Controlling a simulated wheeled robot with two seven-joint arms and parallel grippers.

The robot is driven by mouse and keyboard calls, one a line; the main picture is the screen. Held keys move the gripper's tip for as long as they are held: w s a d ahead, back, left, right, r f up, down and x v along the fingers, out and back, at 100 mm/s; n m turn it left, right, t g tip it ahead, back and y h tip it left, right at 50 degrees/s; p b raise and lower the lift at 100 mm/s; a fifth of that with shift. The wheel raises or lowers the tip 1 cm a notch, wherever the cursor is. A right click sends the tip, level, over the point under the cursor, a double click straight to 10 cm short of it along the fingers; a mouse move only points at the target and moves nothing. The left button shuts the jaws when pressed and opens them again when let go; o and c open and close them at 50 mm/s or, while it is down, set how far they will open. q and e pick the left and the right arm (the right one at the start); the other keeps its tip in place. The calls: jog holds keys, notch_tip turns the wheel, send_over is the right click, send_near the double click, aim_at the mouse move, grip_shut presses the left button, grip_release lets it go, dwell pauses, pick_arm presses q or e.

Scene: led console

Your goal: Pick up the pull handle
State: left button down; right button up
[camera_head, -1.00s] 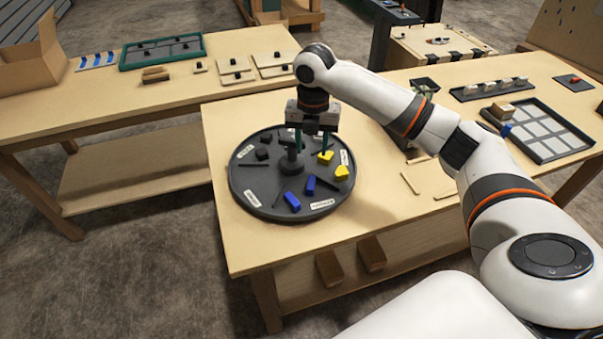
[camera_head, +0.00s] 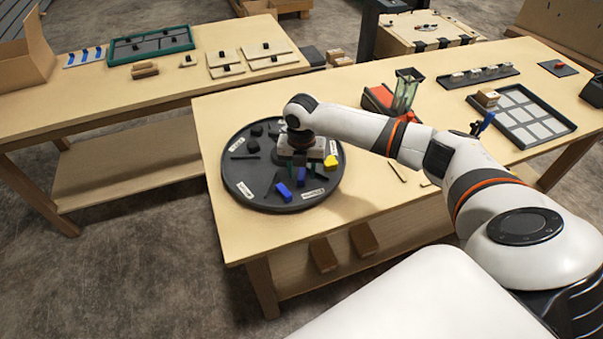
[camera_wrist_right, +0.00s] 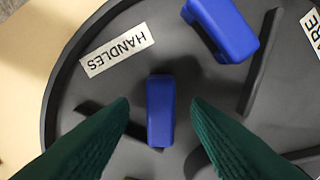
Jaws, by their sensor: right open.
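A small blue block-like handle (camera_wrist_right: 160,112) lies on the dark round tray (camera_wrist_right: 75,130), beside the HANDLES label (camera_wrist_right: 117,50). It also shows in the head view (camera_head: 301,177), just below my right gripper (camera_head: 301,169). In the right wrist view the right gripper (camera_wrist_right: 160,103) is open, with its green fingers on either side of this handle and a gap on each side. A second, larger blue handle (camera_wrist_right: 226,28) lies nearer the rim; it also shows in the head view (camera_head: 284,191). Which one is the pull handle I cannot tell for certain. My left gripper is out of view.
The round tray (camera_head: 240,188) also holds a yellow piece (camera_head: 331,161) and several dark pieces. Dark raised dividers (camera_wrist_right: 258,75) lie near the handles. A clear container (camera_head: 405,92), a compartment tray (camera_head: 555,123) and a narrow rack (camera_head: 452,82) stand to the right.

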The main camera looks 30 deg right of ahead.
jog(key=shift+c, duration=0.5)
grip_shut()
jog(key=shift+r, duration=0.1)
